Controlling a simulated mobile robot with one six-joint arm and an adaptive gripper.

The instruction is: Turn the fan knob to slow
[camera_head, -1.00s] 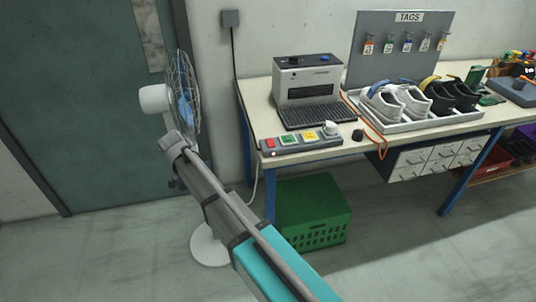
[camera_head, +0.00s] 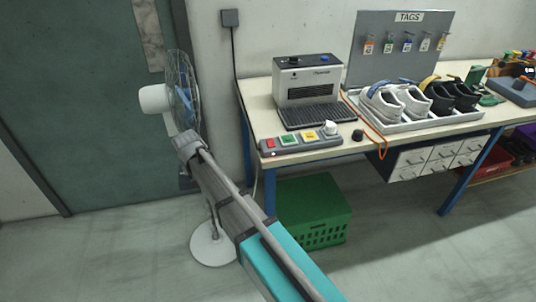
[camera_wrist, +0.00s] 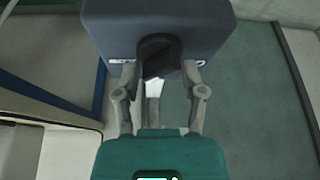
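In the wrist view a dark blue-grey box (camera_wrist: 110,25) fills the top middle. A black knob (camera_wrist: 160,46) is on its near face, with pale lettering, partly hidden, on both sides. The fingers of my gripper (camera_wrist: 160,72) are parted, one on each side of the knob. The fingertips are very close to its sides; whether they press on it I cannot tell. In the head view the fan (camera_head: 157,98) stands in front of the door on a white round base (camera_head: 212,247). My gripper (camera_head: 184,142) is just below the fan head there and hides the box.
A workbench (camera_head: 262,113) stands to the right, with a grey machine (camera_head: 307,88), a button panel (camera_head: 300,142) and a shoe tray (camera_head: 400,126). A green crate (camera_head: 315,205) stands under it. The floor left of the fan is clear.

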